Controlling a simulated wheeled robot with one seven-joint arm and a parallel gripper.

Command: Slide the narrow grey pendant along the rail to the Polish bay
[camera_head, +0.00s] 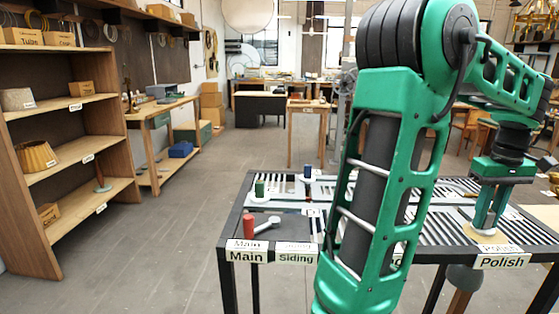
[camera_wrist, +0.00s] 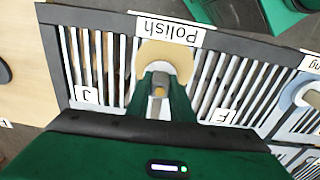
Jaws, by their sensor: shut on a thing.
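My gripper (camera_head: 490,222) points down at the right end of the slatted rail table (camera_head: 236,225), beside the Polish label (camera_head: 502,262). In the wrist view, my gripper (camera_wrist: 160,84) is shut on a small grey post (camera_wrist: 158,91), which I take to be the narrow grey pendant. A round cream disc (camera_wrist: 165,57) shows around the fingers, over the slats just in from the Polish label (camera_wrist: 166,29). In the head view, the fingers hide the post. I cannot tell whether the disc touches the slats.
A red peg (camera_head: 249,226), a green peg (camera_head: 260,188) and a blue peg (camera_head: 307,172) stand at the table's left part, near the Main (camera_head: 247,257) and Siding (camera_head: 296,258) labels. My arm hides the table's middle. A wooden shelf (camera_head: 75,100) stands at left, with clear floor between.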

